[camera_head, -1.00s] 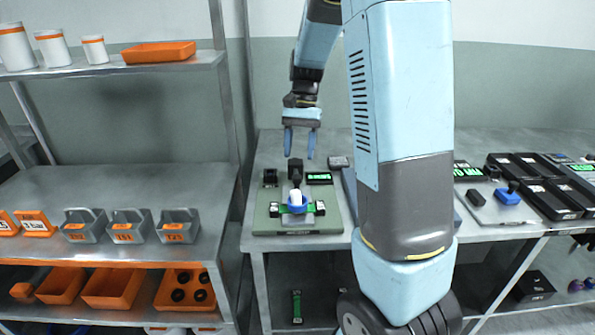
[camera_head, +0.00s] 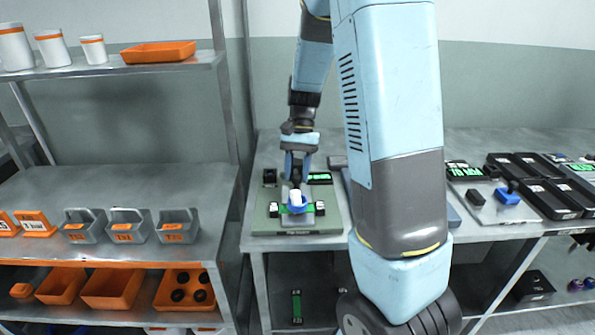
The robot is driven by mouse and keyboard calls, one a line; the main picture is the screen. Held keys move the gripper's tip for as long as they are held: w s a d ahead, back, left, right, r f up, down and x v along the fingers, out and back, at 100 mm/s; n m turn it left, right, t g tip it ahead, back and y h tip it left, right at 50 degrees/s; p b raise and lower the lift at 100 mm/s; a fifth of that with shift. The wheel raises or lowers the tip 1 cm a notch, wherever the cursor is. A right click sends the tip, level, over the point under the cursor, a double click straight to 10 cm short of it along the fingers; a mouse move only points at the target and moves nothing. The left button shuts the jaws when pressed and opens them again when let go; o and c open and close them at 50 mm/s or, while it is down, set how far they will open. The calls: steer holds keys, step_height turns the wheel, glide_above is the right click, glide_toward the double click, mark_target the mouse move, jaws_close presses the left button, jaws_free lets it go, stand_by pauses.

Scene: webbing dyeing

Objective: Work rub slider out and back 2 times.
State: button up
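A grey-green plate (camera_head: 265,222) on the bench carries a small fixture. A white piece in a blue ring (camera_head: 296,204) stands at its middle, over a green strip (camera_head: 312,211) with black blocks at its ends. I take this to be the rub slider unit, but cannot tell which part slides. A dark upright part (camera_head: 295,185) stands just behind the white piece. My gripper (camera_head: 298,176) points down at that dark part, with blue fingers left and right of it. I cannot tell whether they touch it; the fingertips are partly lost against it.
A black block (camera_head: 269,177) and a green display (camera_head: 320,178) stand at the back of the plate. Another plate with a blue piece (camera_head: 507,197) and black trays (camera_head: 540,190) lie farther right. A metal shelf (camera_head: 120,180) with grey holders stands left. My arm hides the bench's middle.

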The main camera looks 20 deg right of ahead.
jaws_close()
stand_by(0.3)
steer(key=shift+s+a, duration=0.25)
steer(key=shift+s, duration=0.35)
steer(key=shift+s+a, duration=0.2)
steer(key=shift+s, duration=0.4)
steer(key=shift+o, duration=1.7)
jaws_free()
steer(key=v, duration=1.3)
steer(key=shift+r, duration=0.3)
